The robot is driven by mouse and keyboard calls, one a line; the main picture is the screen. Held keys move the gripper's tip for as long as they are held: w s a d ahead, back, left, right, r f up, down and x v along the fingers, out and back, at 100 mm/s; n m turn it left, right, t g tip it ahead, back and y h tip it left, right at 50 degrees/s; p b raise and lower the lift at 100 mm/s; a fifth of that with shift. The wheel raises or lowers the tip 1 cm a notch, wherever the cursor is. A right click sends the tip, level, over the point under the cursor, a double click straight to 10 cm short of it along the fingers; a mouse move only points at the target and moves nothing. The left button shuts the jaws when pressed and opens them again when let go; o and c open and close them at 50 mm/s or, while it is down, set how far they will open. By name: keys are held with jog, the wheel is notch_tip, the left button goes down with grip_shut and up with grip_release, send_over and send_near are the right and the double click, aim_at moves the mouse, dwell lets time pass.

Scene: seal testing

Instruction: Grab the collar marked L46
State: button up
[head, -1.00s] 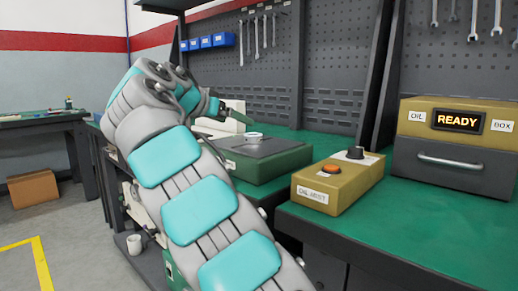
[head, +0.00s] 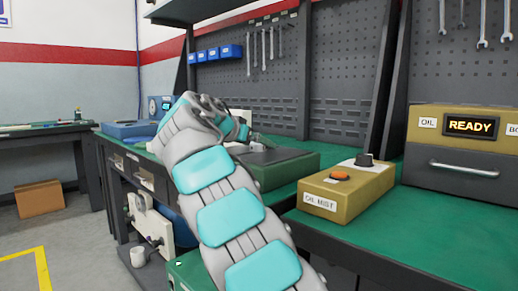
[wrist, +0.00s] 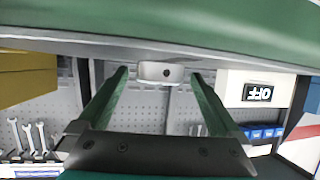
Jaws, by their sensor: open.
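A small pale ring-like piece (wrist: 160,72) with a dark hole in its side shows in the wrist view, which is upside down. It sits against a grey-edged green surface and lies between the tips of my gripper (wrist: 158,80). The two green fingers are apart, one on each side of it, with no clear contact. No L46 mark can be read on it. In the head view my gripper (head: 257,139) is over the green box (head: 292,166) on the bench. The piece there is mostly hidden by my arm and hand.
A yellow OIL MIST box (head: 345,192) with an orange button stands right of the green box. An oil box machine (head: 465,150) showing READY is farther right. A blue device (head: 128,130) is at left. A pegboard with wrenches (head: 263,45) rises behind.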

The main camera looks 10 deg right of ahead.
jog(key=shift+r, duration=0.1)
grip_shut()
dwell(0.8)
